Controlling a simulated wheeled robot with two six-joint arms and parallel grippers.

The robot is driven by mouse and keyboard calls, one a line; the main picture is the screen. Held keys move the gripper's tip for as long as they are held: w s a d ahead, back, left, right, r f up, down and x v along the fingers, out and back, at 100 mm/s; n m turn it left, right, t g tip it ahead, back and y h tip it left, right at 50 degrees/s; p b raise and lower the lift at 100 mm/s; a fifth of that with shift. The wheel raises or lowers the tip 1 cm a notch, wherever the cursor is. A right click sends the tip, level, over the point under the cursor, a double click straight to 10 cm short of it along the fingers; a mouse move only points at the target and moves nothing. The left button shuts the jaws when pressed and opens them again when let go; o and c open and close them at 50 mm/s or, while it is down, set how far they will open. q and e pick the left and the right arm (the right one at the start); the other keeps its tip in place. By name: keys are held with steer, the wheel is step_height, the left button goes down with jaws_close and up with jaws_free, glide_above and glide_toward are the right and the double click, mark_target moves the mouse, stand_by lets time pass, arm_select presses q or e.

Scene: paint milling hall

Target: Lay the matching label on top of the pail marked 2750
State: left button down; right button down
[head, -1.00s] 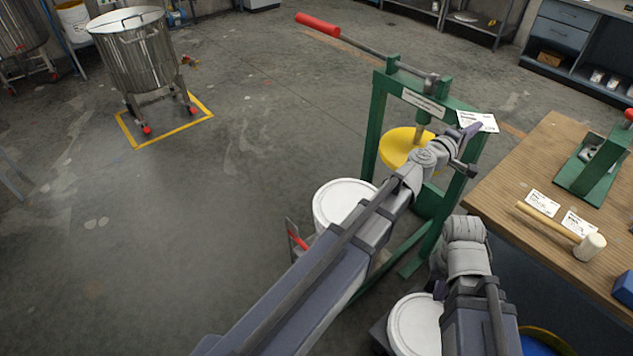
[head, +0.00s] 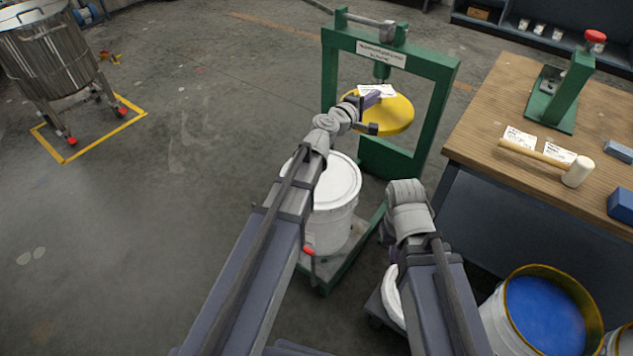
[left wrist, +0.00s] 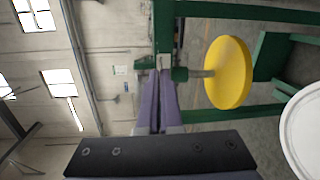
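My left gripper (head: 372,98) is shut on a white label (head: 377,91), held up in front of the green press's yellow plate; its print is too small to read. In the left wrist view the fingers (left wrist: 166,100) are together and the label is hardly visible. A white lidded pail (head: 335,190) stands low at the press, partly behind my left arm. Another white pail (head: 391,298) is mostly hidden by my right arm. I can read no 2750 on either. My right wrist shows, but its fingers do not.
The green press (head: 440,75) has a yellow plate (head: 395,115). The wooden bench (head: 485,120) on the right holds two labels (head: 519,138), a mallet (head: 575,172) and a green tool (head: 560,100). An open pail of blue paint (head: 545,315) stands below. The left floor is mostly clear.

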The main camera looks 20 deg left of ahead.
arm_select(q)
steer(key=a+f+b, duration=0.5)
steer(key=f+b, duration=0.2)
steer(key=f, duration=0.2)
steer(key=s+a+f+n+g+b, duration=0.1)
steer(key=a+f+b, duration=0.4)
steer(key=f, duration=0.5)
steer(key=s+a+f+n+g+y+b, duration=0.1)
steer(key=a+f+b, duration=0.3)
steer(key=f+b, duration=0.5)
steer(key=shift+s+a+f+b, duration=0.2)
steer(key=shift+a+f+b, duration=0.15)
steer(key=shift+a+f, duration=0.05)
steer(key=shift+a+f+n, duration=0.15)
steer(key=shift+a+n, duration=0.05)
steer(key=shift+n, duration=0.1)
steer(key=shift+f, duration=0.15)
step_height(320, 180, down, 5)
steer(key=b, duration=0.5)
steer(key=c, duration=1)
jaws_free()
steer(key=shift+s, duration=0.2)
